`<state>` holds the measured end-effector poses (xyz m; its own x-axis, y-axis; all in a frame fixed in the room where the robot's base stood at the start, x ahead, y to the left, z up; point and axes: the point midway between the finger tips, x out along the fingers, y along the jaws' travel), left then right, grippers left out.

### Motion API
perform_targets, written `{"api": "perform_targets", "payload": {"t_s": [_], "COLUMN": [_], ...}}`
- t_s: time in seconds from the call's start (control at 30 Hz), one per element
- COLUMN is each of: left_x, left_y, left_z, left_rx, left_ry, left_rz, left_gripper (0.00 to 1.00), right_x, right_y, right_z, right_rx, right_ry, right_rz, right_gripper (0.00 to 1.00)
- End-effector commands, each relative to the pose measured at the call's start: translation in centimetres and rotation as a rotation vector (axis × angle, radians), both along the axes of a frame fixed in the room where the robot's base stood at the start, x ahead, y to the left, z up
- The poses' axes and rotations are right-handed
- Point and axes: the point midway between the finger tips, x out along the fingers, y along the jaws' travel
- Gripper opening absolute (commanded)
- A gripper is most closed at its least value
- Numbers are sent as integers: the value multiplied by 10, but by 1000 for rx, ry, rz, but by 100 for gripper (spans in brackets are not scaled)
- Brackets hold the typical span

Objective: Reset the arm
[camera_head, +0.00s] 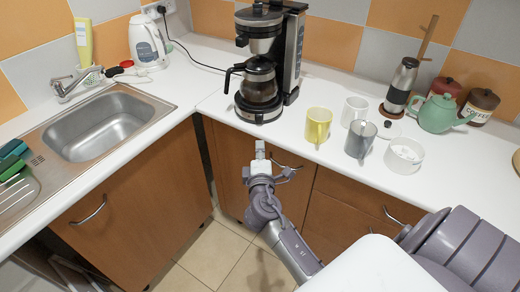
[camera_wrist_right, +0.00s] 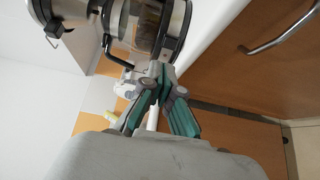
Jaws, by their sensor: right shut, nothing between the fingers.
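My right gripper (camera_head: 260,150) is in front of the wooden cabinet, just beyond the counter's front edge and below the coffee machine. Its fingers are together and hold nothing. In the right wrist view the shut fingertips (camera_wrist_right: 161,72) point toward the coffee machine's glass jug, apart from it as far as I can see. My right arm reaches in from the lower right. My left gripper is not in view.
The coffee machine (camera_head: 272,50) stands on the white counter (camera_head: 325,85) with its jug (camera_head: 259,82). A sink (camera_head: 103,124) is at left. Cabinet handles (camera_head: 88,213) stick out below.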

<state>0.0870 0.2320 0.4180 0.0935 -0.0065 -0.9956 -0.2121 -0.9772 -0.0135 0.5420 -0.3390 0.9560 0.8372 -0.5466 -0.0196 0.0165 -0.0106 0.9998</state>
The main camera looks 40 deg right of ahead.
Motion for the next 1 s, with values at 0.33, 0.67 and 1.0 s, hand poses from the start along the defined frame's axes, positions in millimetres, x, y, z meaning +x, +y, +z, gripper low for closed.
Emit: {"api": "perform_targets", "payload": {"t_s": [0.33, 0.67, 1.0], "left_x": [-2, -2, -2], "left_y": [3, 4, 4], "left_z": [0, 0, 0], "left_rx": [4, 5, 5], "left_ry": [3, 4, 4], "left_rz": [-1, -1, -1], "left_gripper": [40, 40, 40], "right_x": [0, 0, -88], "right_y": [0, 17, 71], "right_z": [0, -81, -317], "right_rx": [1, 132, 614], "right_ry": [1, 120, 471], "right_rz": [0, 63, 98], "right_gripper": [0, 0, 0]}}
